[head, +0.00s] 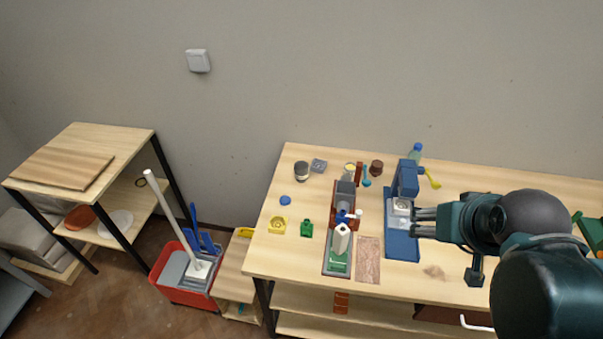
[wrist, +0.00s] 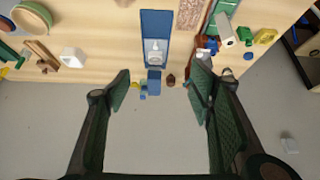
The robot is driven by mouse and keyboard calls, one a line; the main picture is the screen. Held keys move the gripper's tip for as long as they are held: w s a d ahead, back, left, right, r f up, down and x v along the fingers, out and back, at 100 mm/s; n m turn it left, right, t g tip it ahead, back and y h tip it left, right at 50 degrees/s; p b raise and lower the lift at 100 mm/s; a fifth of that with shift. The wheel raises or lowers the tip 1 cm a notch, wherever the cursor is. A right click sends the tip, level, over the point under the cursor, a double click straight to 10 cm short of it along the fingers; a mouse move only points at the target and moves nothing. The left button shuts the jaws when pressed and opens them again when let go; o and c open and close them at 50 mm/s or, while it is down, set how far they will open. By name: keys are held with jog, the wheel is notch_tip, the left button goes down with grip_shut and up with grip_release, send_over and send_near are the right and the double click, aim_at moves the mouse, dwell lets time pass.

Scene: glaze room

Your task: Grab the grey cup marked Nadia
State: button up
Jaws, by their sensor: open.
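A small dark grey cup with a pale band (head: 301,171) stands near the back left of the wooden table in the head view. No name can be read on it at this size. A brown cup (head: 376,167) stands further right along the back; it also shows in the wrist view (wrist: 171,79). My gripper (head: 413,222) is open and empty, over the table beside the blue press-like device (head: 402,238), well to the right of the grey cup. In the wrist view the spread fingers (wrist: 163,84) have nothing between them that they touch.
A blue-capped bottle (head: 416,152) is at the back. A grey square block (head: 319,165) sits close beside the grey cup.

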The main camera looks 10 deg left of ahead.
jog(key=w+a+r+n+g, duration=0.25)
jog(key=w+a+n, duration=0.35)
jog(key=w, duration=0.8)
jog(key=n+g+y, duration=0.1)
jog(key=n+g, duration=0.4)
jog(key=n, duration=0.6)
send_over(302, 166)
jog(key=shift+t, duration=0.25)
jog(key=f, duration=1.5)
jog(key=d+f, duration=0.1)
jog(key=f, duration=0.6)
jog(key=shift+s+f, duration=0.1)
jog(key=shift+f, duration=0.3)
jog(key=shift+a+f+n, duration=0.25)
jog(key=shift+f+n, duration=0.05)
jog(key=shift+a+f, duration=0.15)
jog(key=shift+f, duration=1.15)
jog(key=shift+w+a+f, duration=0.1)
jog(key=shift+a+f, duration=0.05)
jog(key=shift+f, duration=1.15)
jog(key=shift+w+a+f, duration=0.1)
jog(key=shift+f, duration=1.2)
